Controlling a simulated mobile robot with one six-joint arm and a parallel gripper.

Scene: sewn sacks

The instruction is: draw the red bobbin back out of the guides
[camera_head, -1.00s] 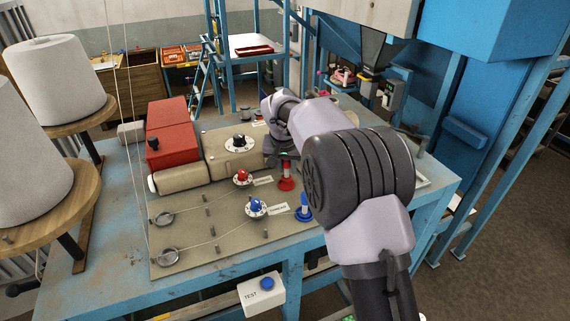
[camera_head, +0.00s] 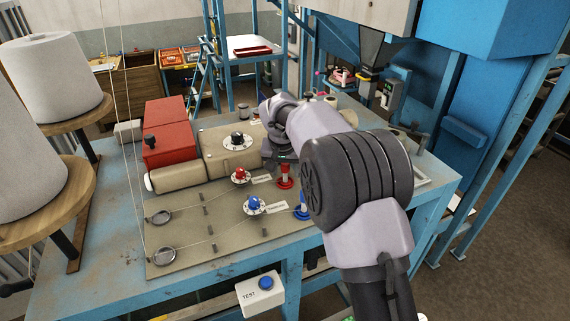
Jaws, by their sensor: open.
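The red bobbin (camera_head: 285,182) stands upright at the right side of the beige plate (camera_head: 190,257), its wide base on the plate. My gripper (camera_head: 283,160) is open and points down at the bobbin's top. My wrist and the gripper hide that top, so I cannot tell whether the fingers touch it. Threads run over the plate past small guide posts (camera_head: 213,229) and two ring guides (camera_head: 163,255). A red knob (camera_head: 241,175) sits left of the red bobbin. The blue bobbin (camera_head: 302,208) stands nearer the front, partly hidden by my arm.
A blue knob (camera_head: 254,203) sits left of the blue bobbin. A red box (camera_head: 168,135) and a black dial (camera_head: 239,139) are behind. Large white thread cones (camera_head: 55,75) stand at left. The blue table's (camera_head: 95,240) front left is clear.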

